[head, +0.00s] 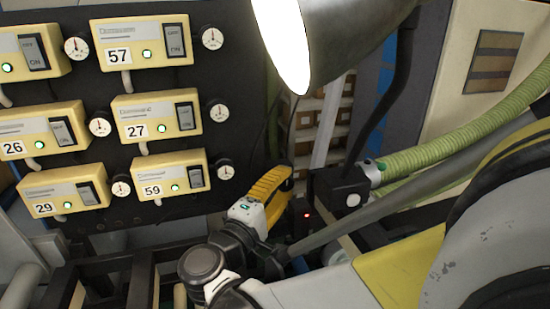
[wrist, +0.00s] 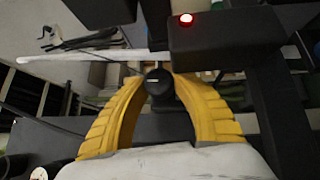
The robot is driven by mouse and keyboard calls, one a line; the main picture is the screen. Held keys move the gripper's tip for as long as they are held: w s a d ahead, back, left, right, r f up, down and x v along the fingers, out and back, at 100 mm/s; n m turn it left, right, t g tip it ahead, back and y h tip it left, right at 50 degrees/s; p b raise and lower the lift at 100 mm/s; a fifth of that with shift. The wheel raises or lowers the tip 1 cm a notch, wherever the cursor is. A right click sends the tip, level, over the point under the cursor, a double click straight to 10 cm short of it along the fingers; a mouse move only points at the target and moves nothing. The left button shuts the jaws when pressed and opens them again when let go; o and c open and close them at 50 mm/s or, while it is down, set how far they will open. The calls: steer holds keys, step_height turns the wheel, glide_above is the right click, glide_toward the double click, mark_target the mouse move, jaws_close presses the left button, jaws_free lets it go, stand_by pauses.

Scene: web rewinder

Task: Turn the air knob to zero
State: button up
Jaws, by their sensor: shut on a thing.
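The air knob (wrist: 158,92) is a small black round knob with a short white mark on its face, in the middle of the wrist view. My gripper (wrist: 160,80) has two ribbed yellow fingers, one on each side of the knob, shut on it. In the head view my gripper (head: 285,175) is seen from the side at lower centre, pointing up and right. The knob cannot be made out there. The white mark looks roughly level, but its exact setting is too small to read.
A black box with a red light (wrist: 186,19) is close to the right finger. A black panel (head: 232,140) at left carries several yellow switch boxes (head: 142,42) and dials. A large metal cylinder (head: 345,35) hangs above. Green hoses (head: 420,157) and a grey bar (head: 400,205) are at right.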

steer(key=shift+r, duration=0.1)
steer(key=o, duration=1.2)
steer(key=shift+w, duration=0.1)
